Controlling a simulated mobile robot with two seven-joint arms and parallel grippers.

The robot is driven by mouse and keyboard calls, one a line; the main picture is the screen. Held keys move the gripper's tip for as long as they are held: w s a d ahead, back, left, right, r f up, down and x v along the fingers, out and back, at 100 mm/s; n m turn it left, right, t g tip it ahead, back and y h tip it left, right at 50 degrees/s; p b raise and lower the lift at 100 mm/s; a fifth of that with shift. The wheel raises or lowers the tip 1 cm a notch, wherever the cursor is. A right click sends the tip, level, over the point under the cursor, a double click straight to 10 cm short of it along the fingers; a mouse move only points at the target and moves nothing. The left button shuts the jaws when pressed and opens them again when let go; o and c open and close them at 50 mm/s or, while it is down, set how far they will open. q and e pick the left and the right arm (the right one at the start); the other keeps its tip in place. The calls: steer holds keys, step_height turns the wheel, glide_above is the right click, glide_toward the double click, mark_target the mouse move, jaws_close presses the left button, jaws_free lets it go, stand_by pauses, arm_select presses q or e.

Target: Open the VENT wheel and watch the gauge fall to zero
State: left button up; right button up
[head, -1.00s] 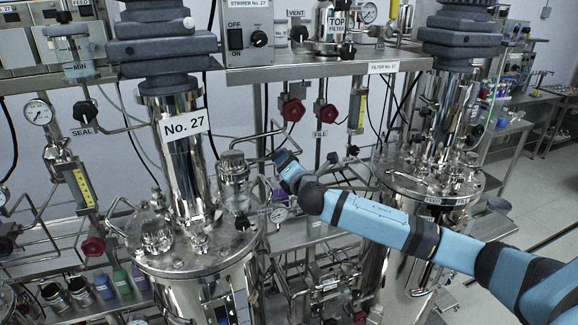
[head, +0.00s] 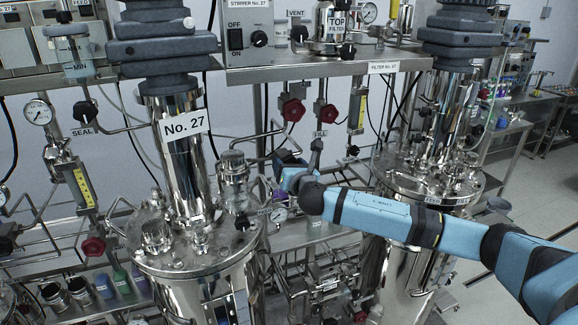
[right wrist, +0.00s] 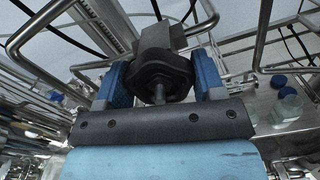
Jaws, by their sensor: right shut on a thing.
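My right gripper (head: 284,176) is beside the No. 27 vessel, just right of its lid fittings. In the right wrist view its two blue fingers are shut on a black lobed wheel (right wrist: 162,72) with a short metal stem. The wheel is hidden behind the gripper in the head view, and no label on it is legible. A small round gauge (head: 279,215) sits just below the gripper; its needle is too small to read. A VENT label (head: 296,13) shows on the upper shelf. My left gripper is not in view.
The steel No. 27 vessel (head: 190,262) stands left of my arm, and a second vessel (head: 432,185) stands close behind it. Red wheels (head: 293,110) and bent pipes crowd the back. Capped bottles (right wrist: 286,104) stand right of the gripper in the wrist view.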

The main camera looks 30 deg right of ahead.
stand_by(0.4)
steer(key=o, duration=0.9)
steer(key=shift+s, duration=0.15)
steer(key=b+v, duration=0.3)
steer(key=v, duration=1)
steer(key=shift+s, duration=0.25)
steer(key=shift+f, duration=0.1)
